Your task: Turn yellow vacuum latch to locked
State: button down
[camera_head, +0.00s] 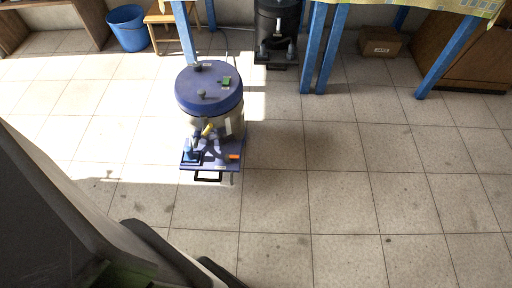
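A vacuum with a round blue lid (209,88) and a pale drum (233,122) stands upright on the tiled floor, left of the middle. A small yellow latch (207,130) shows low on its front side, above a blue base platform (212,160) with a black handle (208,177). The latch is too small to tell whether it is locked. Large dark parts of my own body fill the lower left. No fingertips of my gripper can be made out, and nothing of mine touches the vacuum.
A blue bucket (127,28) and a wooden stool (160,18) stand at the back left. A black canister (276,28) stands behind the vacuum. A blue-legged table (329,50) spans the back right, with a cardboard box (380,42) under it. The floor right of the vacuum is clear.

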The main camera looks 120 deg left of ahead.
aim_at(204, 134)
jog(key=u, duration=0.1)
jog(key=i, duration=0.25)
jog(key=u, duration=4.75)
jog(key=i, duration=0.1)
jog(key=z, duration=2.45)
jog(key=k, duration=0.2)
jog(key=u, duration=1.55)
jog(key=k, duration=0.15)
jog(key=u, duration=1.55)
jog(key=k, duration=0.65)
jog(key=z, duration=0.4)
jog(key=i, duration=1.65)
jog(key=u, duration=0.3)
